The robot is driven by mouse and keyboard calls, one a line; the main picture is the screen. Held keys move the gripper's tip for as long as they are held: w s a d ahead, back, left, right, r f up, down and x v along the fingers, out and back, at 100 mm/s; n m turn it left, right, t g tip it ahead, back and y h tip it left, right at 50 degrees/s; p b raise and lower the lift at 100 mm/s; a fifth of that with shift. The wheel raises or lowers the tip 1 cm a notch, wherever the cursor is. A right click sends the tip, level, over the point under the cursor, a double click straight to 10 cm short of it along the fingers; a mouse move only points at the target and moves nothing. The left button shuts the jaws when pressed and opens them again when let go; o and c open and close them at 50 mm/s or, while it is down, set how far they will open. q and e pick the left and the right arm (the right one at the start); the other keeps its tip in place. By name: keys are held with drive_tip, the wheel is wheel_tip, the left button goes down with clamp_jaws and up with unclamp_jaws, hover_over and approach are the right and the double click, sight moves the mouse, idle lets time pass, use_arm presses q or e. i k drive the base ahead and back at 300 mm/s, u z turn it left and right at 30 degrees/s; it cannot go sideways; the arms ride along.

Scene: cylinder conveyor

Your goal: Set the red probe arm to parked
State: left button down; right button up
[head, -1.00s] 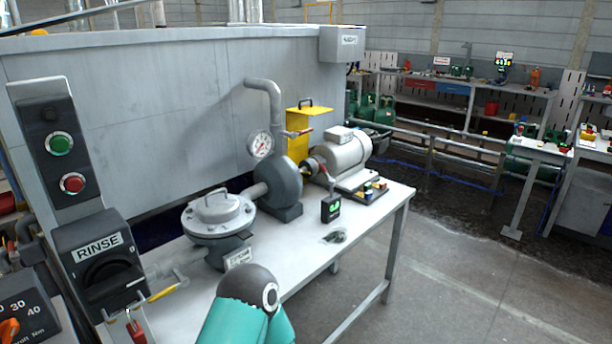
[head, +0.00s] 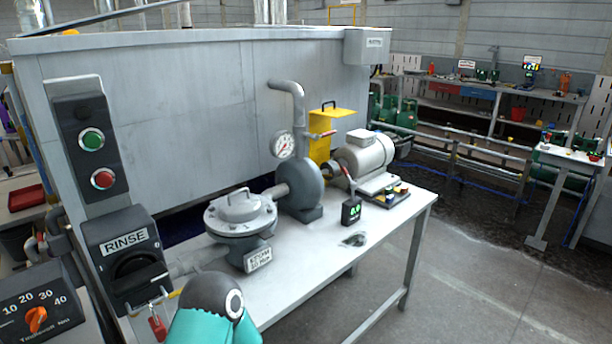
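A small black meter (head: 352,211) with a lit green display stands on the white bench (head: 330,268). A thin reddish arm (head: 343,171) rises from behind it beside the grey motor (head: 365,152). This looks like the red probe arm, but it is too small to tell its setting. A red-tipped lever (head: 325,134) sits higher up, by the yellow box (head: 318,125). Neither of my grippers shows. Only a teal arm link of mine with a dark round joint is in view at the bottom, in front of the bench.
A grey pump (head: 305,188) with a gauge (head: 283,145) and a round lidded housing (head: 240,215) stand on the bench. At left are a RINSE switch box (head: 126,262), a red padlock (head: 157,328), a button post (head: 86,140) and a torque dial (head: 38,316).

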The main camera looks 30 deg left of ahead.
sight(353, 185)
drive_tip(key=u, duration=0.05)
drive_tip(key=i, duration=1)
drive_tip(key=u, duration=0.05)
